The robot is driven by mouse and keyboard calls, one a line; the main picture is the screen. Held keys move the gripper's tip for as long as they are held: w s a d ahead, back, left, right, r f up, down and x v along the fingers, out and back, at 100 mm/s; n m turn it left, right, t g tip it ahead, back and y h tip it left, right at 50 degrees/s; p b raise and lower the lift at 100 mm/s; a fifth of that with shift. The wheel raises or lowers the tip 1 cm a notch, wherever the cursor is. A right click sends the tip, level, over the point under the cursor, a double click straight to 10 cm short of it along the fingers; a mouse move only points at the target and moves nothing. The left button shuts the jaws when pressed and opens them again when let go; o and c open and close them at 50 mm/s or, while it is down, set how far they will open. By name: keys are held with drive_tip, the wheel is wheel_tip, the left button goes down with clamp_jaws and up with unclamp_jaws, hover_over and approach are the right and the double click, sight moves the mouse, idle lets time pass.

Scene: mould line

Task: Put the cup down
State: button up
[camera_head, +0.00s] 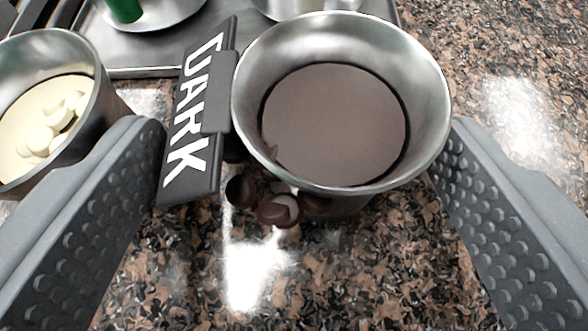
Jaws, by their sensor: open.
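A metal cup (428,75) with smooth dark brown chocolate in it stands on the speckled stone counter, upright as far as I can see. A dark plate with the white word DARK (190,125) is at its left side. My gripper (300,165) is open, with one grey studded finger at the left and one at the right. The cup's lower part lies between and beyond the fingers, with gaps showing on both sides near the tips. The cup's base is mostly hidden by its rim.
Several dark chocolate pieces (279,210) lie on the counter before the cup. Another metal cup (100,95) with cream-coloured content and pale pieces stands close to my left finger. A metal tray (150,50) with vessels is behind. The counter at right (515,110) is clear.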

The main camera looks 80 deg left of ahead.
drive_tip(key=v, duration=1)
drive_tip(key=shift+d+r+p, duration=0.1)
drive_tip(key=shift+d+p, duration=0.15)
drive_tip(key=shift+p, duration=0.15)
drive_tip(key=s+a+r+m+t+h, duration=0.2)
drive_tip(key=a+r+m+h, duration=0.15)
drive_tip(key=r, duration=0.65)
drive_tip(key=s+a+r+m+t+h, duration=0.15)
drive_tip(key=a+r+m, duration=0.3)
drive_tip(key=r, duration=0.55)
drive_tip(key=s+r+m+t+h, duration=0.3)
drive_tip(key=s+r, duration=0.4)
drive_tip(key=r, duration=0.4)
drive_tip(key=s+a+r+m+t+h, duration=0.1)
drive_tip(key=s+r+m+t+h, duration=0.3)
drive_tip(key=r, duration=0.7)
drive_tip(key=s+t, duration=0.2)
drive_tip(key=s, duration=0.2)
drive_tip(key=shift+s+a+m, duration=0.15)
drive_tip(key=shift+a+m, duration=0.1)
drive_tip(key=shift+m, duration=0.05)
